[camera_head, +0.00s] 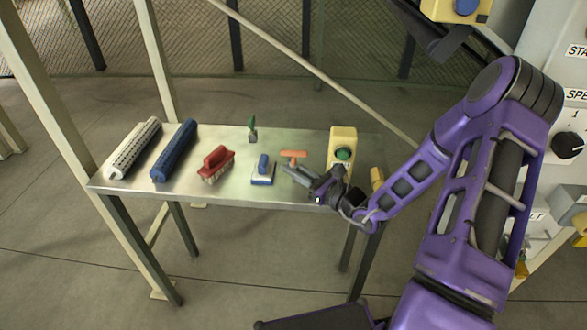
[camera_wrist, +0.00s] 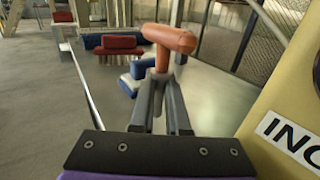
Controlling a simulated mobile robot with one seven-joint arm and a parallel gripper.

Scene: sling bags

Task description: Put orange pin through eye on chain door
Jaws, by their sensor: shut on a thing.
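The orange pin (camera_head: 293,154) has a T-shaped handle and is at my gripper's tips, over the front right part of the metal table. In the wrist view the orange pin (camera_wrist: 169,38) stands upright with its crossbar on top. My gripper (camera_head: 287,168) is shut on the pin's stem; its fingers (camera_wrist: 160,75) meet just below the crossbar.
On the metal table (camera_head: 120,182) are a white roller (camera_head: 133,148), a blue roller (camera_head: 174,150), a red brush (camera_head: 216,163), a blue-and-white brush (camera_head: 262,170) and a green-handled item (camera_head: 252,130). A yellow box with a green button (camera_head: 342,140) stands close right of my gripper. A labelled machine panel (camera_head: 560,100) is at right.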

